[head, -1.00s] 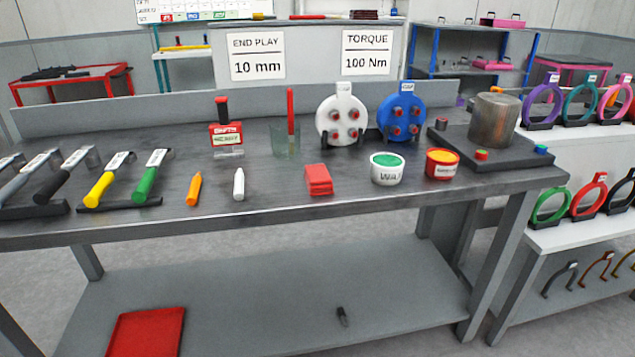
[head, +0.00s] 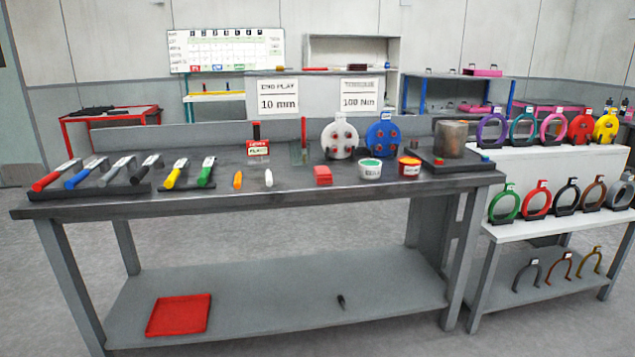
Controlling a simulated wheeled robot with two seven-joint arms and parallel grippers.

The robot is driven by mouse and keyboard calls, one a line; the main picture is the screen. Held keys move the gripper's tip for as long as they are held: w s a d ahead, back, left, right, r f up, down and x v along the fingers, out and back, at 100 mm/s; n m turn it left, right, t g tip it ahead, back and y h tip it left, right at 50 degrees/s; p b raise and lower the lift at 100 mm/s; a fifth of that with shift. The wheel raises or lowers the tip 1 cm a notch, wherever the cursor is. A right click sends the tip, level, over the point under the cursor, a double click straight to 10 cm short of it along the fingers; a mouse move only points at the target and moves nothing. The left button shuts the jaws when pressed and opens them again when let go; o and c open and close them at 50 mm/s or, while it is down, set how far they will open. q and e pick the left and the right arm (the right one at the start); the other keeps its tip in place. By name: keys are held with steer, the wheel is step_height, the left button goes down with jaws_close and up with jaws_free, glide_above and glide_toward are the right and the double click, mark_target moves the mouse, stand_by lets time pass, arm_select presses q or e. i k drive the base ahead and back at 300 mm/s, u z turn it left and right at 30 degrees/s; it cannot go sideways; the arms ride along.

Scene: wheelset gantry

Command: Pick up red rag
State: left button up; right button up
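The red rag (head: 322,175) is a small folded red stack lying flat on the dark grey workbench top (head: 300,192), near its front edge and right of the middle. The white marker (head: 268,178) lies to its left and the white tub with green contents (head: 370,168) stands to its right. Nothing touches the rag or covers it. Neither of my grippers shows in the head view.
Coloured-handle tools (head: 204,173) lie at the bench's left. A white disc (head: 340,138) and a blue disc (head: 382,135) stand behind the rag. A red tray (head: 179,315) lies on the lower shelf. Grey floor in front of the bench is clear.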

mark_target(323, 175)
steer(key=u, duration=0.7)
steer(key=i, duration=1.6)
steer(key=z, duration=0.4)
